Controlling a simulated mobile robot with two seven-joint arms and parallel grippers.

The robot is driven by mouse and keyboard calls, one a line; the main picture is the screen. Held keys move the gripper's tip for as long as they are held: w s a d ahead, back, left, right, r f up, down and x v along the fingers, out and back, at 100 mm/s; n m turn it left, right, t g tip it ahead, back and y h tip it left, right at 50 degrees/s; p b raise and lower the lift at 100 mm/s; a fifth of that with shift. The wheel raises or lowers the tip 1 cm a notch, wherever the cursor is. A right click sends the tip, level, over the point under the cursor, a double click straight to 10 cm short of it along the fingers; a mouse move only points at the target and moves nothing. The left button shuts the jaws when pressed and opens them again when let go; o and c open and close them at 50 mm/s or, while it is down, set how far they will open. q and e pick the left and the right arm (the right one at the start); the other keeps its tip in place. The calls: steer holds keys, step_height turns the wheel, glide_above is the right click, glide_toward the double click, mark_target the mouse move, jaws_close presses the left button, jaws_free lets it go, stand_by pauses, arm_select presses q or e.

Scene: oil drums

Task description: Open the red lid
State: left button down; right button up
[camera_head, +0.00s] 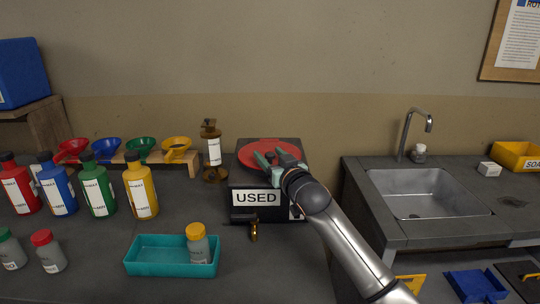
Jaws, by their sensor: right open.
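The red lid (256,148) is a round disc on top of a dark box labelled "USED" (234,207). It appears to lie flat on the box. My right gripper (266,160) is open at the front part of the lid, with its greenish fingers over the red surface. Whether the fingers touch the lid I cannot tell. The gripper and wrist hide the lid's front right part. My left gripper is not in view.
A teal tray (150,268) holds a yellow-capped bottle (198,243) at the front. A brass-coloured valve (253,232) sticks out below the box's label. Coloured bottles (98,190) and funnels (140,145) stand at the left. A sink (425,200) is at the right.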

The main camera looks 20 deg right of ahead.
steer(key=shift+w, duration=0.2)
jaws_close()
stand_by(0.5)
stand_by(0.9)
